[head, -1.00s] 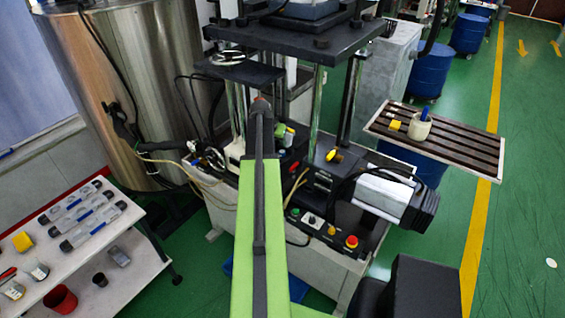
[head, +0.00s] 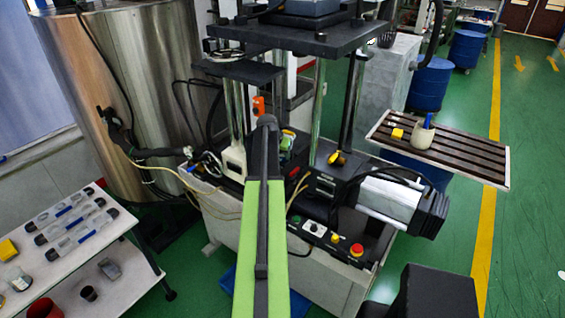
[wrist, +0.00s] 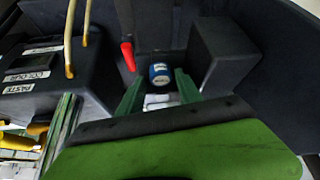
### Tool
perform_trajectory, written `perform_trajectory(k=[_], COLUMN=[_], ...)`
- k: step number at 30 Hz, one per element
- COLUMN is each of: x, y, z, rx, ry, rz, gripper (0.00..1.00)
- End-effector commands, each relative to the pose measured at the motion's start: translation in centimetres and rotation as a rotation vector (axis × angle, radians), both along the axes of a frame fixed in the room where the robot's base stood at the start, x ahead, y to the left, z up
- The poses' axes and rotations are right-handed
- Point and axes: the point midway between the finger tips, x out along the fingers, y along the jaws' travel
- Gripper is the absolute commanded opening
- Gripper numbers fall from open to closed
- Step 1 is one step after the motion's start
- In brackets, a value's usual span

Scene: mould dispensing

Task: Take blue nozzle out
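The blue nozzle (wrist: 159,71), a short blue piece with a white band below, sits in a dark recess of the machine in the wrist view. My gripper (wrist: 158,80) is open, with one green finger on each side of the nozzle. I cannot tell whether the fingers touch it. In the head view my green and black arm reaches into the machine (head: 345,220), and the gripper and nozzle are hidden there.
A red-tipped piece (wrist: 128,56) stands just left of the nozzle; a dark block (wrist: 222,55) is at its right. A white table (head: 95,245) holds several tools and cups at left. A slatted tray (head: 465,160) holds a cup and a yellow block at right.

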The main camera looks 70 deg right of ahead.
Motion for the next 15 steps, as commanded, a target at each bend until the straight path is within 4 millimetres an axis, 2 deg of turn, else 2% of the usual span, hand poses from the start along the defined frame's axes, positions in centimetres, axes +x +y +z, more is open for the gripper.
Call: perform_trajectory(k=[1,9,15], x=[0.01,0.04,0.06], y=[0.01,0.03,0.03], z=[0.05,0.05,0.05], rx=[0.0,0.0,0.0], ry=[0.0,0.0,0.0], rz=[0.0,0.0,0.0], gripper=[0.35,0.0,0.0])
